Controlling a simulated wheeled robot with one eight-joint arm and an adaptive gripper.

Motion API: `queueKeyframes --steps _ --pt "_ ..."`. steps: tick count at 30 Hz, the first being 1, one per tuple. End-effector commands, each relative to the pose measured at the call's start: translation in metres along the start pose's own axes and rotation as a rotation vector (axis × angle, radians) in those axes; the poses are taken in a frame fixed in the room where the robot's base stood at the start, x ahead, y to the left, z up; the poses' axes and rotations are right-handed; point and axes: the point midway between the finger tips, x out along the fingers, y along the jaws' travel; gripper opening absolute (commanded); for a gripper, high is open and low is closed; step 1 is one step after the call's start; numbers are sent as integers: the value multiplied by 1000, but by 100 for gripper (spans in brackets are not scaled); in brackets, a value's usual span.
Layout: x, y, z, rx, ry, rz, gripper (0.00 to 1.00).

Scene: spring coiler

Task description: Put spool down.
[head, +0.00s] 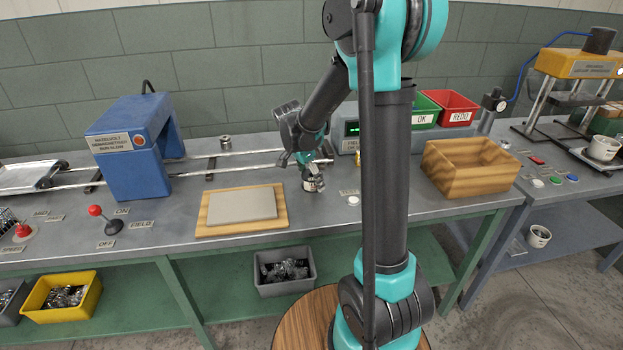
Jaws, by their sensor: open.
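A small pale and dark cylindrical piece, which looks like the spool (314,186), is at the bench top to the right of the wooden board. My gripper (310,177) is right above it, pointing down, with its fingers around or just over the piece's upper part. The gripper is open. The fingers hide part of the piece, and at this size I cannot tell whether they touch it.
The wooden board with a grey pad (280,217) lies to the left. A wooden tray (429,170) stands to the right. Green (426,119) and red (459,119) bins stand behind. A blue machine (135,180) spans the rails, where a small metal cylinder (225,142) stands.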

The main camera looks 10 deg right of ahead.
Motion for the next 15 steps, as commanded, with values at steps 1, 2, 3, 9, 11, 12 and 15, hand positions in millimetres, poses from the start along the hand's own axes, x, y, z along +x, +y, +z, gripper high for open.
queueKeyframes --steps 1,2,3,9,11,12,15 --pt "0 0 0 0 0 0 78" --pt "-1 0 0 0 0 0 78" --pt "-2 0 -1 0 0 0 78" --pt "-26 0 0 -1 0 -1 78" --pt "-37 0 0 -1 0 -1 78" --pt "-46 0 0 -2 0 -1 78" --pt "-67 1 0 -2 0 -1 78"
